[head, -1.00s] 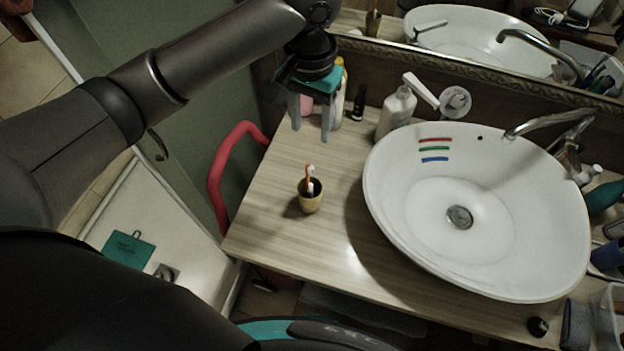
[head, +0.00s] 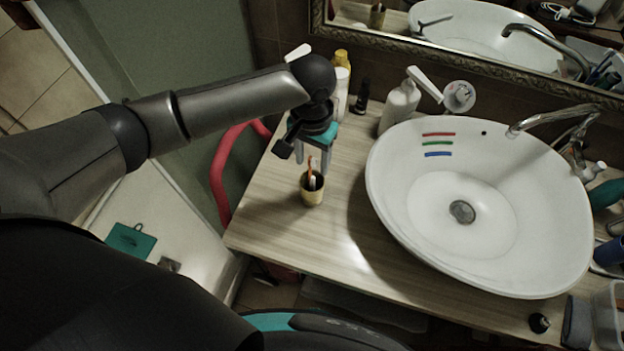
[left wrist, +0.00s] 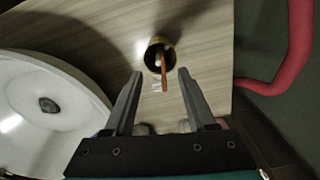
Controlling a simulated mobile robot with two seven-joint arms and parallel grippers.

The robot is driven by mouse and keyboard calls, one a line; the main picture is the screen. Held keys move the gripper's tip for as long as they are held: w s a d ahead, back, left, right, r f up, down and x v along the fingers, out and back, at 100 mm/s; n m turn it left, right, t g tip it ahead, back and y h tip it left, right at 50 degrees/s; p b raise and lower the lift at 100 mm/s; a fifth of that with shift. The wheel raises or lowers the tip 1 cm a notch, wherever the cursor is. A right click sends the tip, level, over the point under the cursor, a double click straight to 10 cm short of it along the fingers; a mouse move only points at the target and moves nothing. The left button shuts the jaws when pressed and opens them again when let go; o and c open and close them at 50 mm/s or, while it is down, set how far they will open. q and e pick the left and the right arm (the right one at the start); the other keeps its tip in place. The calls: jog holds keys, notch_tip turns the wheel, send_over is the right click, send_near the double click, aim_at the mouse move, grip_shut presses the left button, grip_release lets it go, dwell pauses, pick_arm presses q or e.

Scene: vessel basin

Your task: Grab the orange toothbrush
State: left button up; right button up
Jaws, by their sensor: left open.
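The orange toothbrush (head: 309,168) stands in a small gold-brown cup (head: 312,192) on the wooden counter, with its upper part sticking out above the rim. A white item stands beside it in the cup. My left gripper (head: 313,160) is open, just behind and above the cup in the head view. In the left wrist view the toothbrush (left wrist: 164,75) points toward the gap between the open fingers (left wrist: 158,95), and the cup (left wrist: 160,45) lies beyond the fingertips. My right gripper is not in view.
A white oval basin (head: 400,215) with a chrome faucet (head: 550,120) fills the counter's right side. A white pump bottle (head: 400,105) and other bottles stand at the back. A red curved rail (head: 218,175) runs beside the counter's left edge. The counter (head: 290,235) is clear before the cup.

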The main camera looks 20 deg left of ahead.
pick_arm(q)
grip_shut()
dwell(0.4)
dwell(1.0)
